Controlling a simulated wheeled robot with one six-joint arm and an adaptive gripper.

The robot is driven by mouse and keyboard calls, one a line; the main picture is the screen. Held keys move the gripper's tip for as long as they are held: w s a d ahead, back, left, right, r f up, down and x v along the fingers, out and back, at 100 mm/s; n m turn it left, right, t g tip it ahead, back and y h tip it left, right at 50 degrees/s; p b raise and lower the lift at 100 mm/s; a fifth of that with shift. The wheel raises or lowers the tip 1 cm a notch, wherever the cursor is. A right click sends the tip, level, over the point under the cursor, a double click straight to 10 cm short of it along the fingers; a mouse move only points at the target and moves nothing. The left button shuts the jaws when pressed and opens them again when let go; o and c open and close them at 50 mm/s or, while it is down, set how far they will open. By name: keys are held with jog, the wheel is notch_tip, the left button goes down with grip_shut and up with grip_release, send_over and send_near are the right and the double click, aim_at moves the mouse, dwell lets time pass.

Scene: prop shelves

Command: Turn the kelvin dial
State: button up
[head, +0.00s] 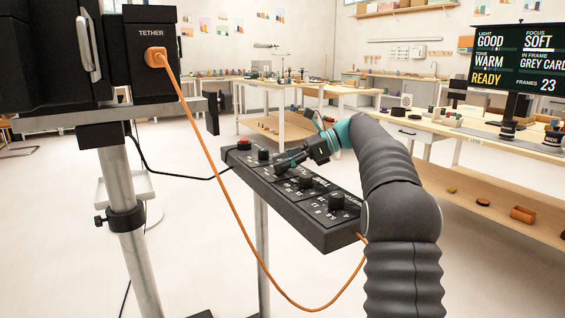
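A long black control panel (290,199) on a post carries a row of black dials with white markings. A red button (244,143) sits at its far left end. The dials are a far one (263,154), one at my gripper's tips, a middle one (305,181) and a near one (337,201). The markings are too small to tell surely which is the kelvin dial. My gripper (284,164) reaches in from the right, low over the panel, with its tips at the second dial from the far end. Its fingers are small and dark, and their contact with the dial is unclear.
A screen (517,57) at right reads light good, tone warm, focus soft, ready, frames 23. A black camera body (100,55) on a metal stand (121,185) is at left. An orange cable (218,165) hangs in front of the panel. Workbenches (300,90) stand behind.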

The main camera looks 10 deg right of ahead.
jog(key=shift+d, duration=0.1)
jog(key=v, duration=1.2)
dwell(0.5)
